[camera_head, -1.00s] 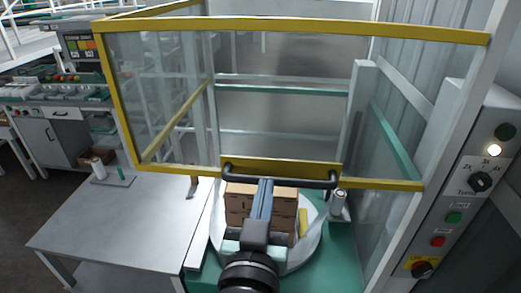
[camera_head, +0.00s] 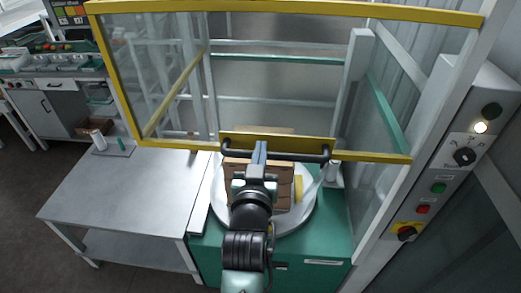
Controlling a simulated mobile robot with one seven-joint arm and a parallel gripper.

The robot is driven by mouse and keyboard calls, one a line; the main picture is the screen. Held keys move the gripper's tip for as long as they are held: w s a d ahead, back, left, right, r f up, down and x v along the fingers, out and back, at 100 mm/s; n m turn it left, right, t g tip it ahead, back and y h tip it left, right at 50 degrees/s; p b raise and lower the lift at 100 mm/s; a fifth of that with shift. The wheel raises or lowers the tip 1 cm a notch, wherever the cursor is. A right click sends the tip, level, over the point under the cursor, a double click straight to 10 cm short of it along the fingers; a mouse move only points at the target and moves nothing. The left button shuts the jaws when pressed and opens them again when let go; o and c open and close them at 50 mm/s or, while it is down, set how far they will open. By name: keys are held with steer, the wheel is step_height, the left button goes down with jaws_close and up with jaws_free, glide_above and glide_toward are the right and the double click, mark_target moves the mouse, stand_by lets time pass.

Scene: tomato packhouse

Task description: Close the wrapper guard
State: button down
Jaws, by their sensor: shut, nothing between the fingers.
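The wrapper guard (camera_head: 306,153) is a clear panel in a yellow frame, raised above the turntable. A dark bar handle (camera_head: 300,156) runs along its lower yellow edge. My gripper (camera_head: 259,146) is shut and empty. Its fingertips overlap the handle near its middle in the picture; I cannot tell whether they touch it. Below the guard, stacked brown cartons (camera_head: 284,192) stand on a round white turntable (camera_head: 308,208), partly hidden by my arm.
A grey metal table (camera_head: 110,188) stands to the left, mostly bare, with small bottles at its back edge. A control panel (camera_head: 440,185) with a knob and coloured buttons is on the right post. The green machine base (camera_head: 325,235) lies below the turntable.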

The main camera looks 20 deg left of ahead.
steer(key=shift+w+f, duration=0.15)
steer(key=shift+f, duration=0.75)
step_height(320, 180, down, 53)
steer(key=b, duration=4.7)
steer(key=shift+b, duration=0.4)
steer(key=s+d+r+p, duration=0.3)
steer(key=s+r+p, duration=0.1)
steer(key=s, duration=0.6)
steer(key=shift+s+r+p, duration=0.25)
steer(key=shift+r+p, duration=0.15)
steer(key=shift+r, duration=0.05)
